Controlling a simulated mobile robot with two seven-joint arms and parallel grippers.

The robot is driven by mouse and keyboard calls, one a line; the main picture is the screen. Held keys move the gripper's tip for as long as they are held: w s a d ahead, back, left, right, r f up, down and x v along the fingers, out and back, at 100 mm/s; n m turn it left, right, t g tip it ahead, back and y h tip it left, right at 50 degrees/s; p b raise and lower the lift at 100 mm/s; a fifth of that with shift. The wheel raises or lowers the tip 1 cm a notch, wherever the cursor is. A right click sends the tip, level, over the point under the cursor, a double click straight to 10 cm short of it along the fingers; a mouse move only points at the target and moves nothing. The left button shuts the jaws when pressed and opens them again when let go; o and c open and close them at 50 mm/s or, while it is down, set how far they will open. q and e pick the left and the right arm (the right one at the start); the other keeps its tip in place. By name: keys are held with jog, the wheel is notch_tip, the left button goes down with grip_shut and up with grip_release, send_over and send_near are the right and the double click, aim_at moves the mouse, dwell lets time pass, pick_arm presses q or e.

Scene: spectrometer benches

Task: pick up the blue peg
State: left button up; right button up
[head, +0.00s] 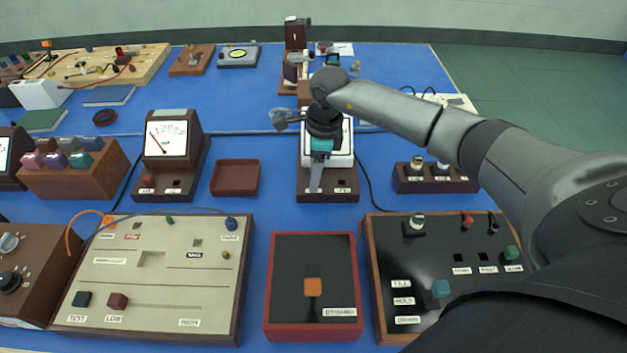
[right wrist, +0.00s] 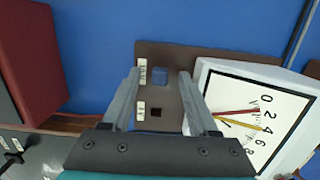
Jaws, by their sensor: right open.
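My right gripper (head: 316,187) points down over the dark wooden base (head: 335,196) of a white-faced meter in the middle of the table. In the right wrist view its fingers are apart, and between the fingertips (right wrist: 160,74) is a small dark-blue square (right wrist: 159,77) in the brown base. It looks like the top of a blue peg seated there, but I cannot tell for sure. In the head view the gripper hides that spot. Another blue peg-like knob (head: 231,223) stands at the upper right of the beige panel (head: 170,320). My left gripper is not in view.
The meter's white housing (right wrist: 218,72) stands close beside one finger. A red-rimmed box (head: 268,325) with an orange square is nearer. A shallow red tray (head: 236,192) lies to the left. A small two-knob block (head: 437,185) stands to the right.

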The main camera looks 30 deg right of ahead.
jog(key=shift+c, duration=0.2)
grip_shut()
dwell(0.3)
